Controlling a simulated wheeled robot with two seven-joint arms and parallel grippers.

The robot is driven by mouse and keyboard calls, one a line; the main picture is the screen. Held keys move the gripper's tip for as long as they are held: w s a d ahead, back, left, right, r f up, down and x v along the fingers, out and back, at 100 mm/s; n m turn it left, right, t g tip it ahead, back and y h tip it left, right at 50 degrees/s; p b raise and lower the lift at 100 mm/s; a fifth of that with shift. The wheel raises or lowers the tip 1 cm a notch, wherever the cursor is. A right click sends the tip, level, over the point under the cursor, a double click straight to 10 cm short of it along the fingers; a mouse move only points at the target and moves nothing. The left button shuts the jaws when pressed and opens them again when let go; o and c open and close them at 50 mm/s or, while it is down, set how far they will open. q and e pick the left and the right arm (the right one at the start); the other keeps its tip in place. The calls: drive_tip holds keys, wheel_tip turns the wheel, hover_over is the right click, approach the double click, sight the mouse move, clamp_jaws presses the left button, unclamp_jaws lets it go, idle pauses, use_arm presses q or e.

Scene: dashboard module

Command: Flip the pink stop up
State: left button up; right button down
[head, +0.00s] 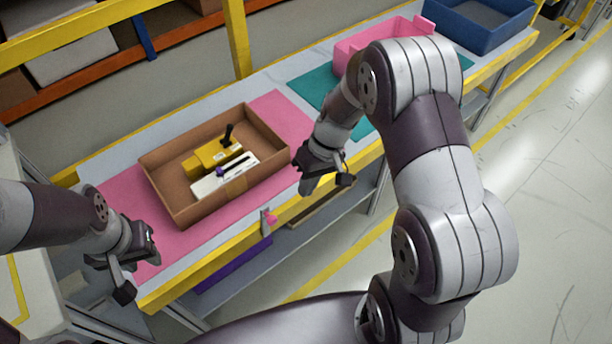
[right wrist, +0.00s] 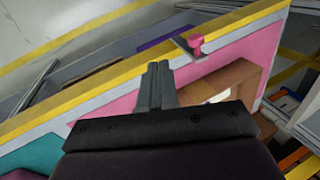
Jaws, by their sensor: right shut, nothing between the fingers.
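The pink stop (head: 271,219) is a small pink piece on a grey bracket at the table's yellow front edge, below the cardboard box. It also shows in the right wrist view (right wrist: 196,41), beyond my fingertips and to their right. Whether it is tilted up or down is hard to tell at this size. My right gripper (head: 306,186) is shut and empty, above the front edge to the right of the stop and apart from it. In the right wrist view its fingers (right wrist: 158,72) are together. My left gripper (head: 130,280) hangs at the table's left front corner; its jaw opening is unclear.
A cardboard box (head: 180,218) on a pink mat (head: 118,215) holds a yellow part (head: 205,158) with a black lever and a white part (head: 207,186). A pink bin (head: 350,62) and a blue crate (head: 455,40) stand farther right. A purple bin (head: 235,262) sits below the table.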

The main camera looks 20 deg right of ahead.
sight(276, 219)
use_arm(q)
drive_tip(key=shift+w+r, duration=0.1)
use_arm(e)
drive_tip(key=s+a+f, duration=0.1)
drive_tip(key=a+f, duration=0.4)
drive_tip(key=shift+a+f, duration=0.2)
drive_tip(key=shift+a, duration=0.15)
drive_tip(key=shift+s+a+r, duration=0.1)
drive_tip(key=shift+s+a, duration=0.1)
drive_tip(key=shift+a, duration=0.3)
drive_tip(key=shift+s+a, duration=0.15)
drive_tip(key=shift+a, duration=0.35)
drive_tip(key=shift+d, duration=0.15)
use_arm(q)
drive_tip(key=shift+d, duration=0.25)
